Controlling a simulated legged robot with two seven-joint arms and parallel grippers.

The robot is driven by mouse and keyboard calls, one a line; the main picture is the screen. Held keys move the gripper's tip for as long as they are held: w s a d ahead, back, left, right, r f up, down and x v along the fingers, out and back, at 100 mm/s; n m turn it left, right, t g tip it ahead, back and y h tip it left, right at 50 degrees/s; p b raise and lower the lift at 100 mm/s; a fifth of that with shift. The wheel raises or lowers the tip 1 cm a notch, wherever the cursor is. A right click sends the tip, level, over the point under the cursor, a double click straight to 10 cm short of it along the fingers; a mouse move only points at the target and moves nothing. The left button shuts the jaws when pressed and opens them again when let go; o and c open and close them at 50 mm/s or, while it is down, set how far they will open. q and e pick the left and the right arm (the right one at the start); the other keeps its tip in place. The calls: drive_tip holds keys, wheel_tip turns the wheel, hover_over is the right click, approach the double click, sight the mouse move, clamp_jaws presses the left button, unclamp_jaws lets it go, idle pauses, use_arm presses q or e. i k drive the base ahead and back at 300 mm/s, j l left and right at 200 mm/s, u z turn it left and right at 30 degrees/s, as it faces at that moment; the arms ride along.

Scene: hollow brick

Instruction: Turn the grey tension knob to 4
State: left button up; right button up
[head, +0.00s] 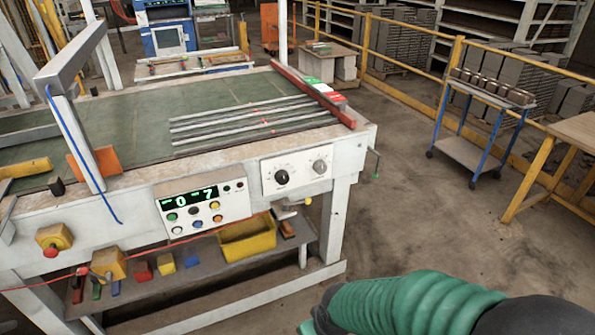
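The grey tension knob (319,166) is the right one of two round knobs on a white panel (297,172) on the front of the machine table. A black knob (282,177) sits to its left. Small dial marks surround the knobs, but they are too small to read, so I cannot tell the setting. My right arm, in a green ribbed sleeve, comes in from the lower right, well below and apart from the panel. Its fingers do not show. My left gripper is not in view.
Left of the knob panel, a control box (203,207) has a green-digit display and several coloured buttons. A shelf below holds a yellow bin (247,238). A crank handle (375,165) sticks out at the table's right end. Open floor lies to the right, before a blue-legged trolley (480,130).

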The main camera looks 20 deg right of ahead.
sight(320, 166)
drive_tip(key=i+l+z, duration=0.2)
drive_tip(key=l, duration=0.2)
drive_tip(key=i+l+z, duration=0.2)
drive_tip(key=l, duration=0.15)
drive_tip(key=i+l+z, duration=0.2)
drive_tip(key=i+l, duration=0.05)
drive_tip(key=l, duration=0.1)
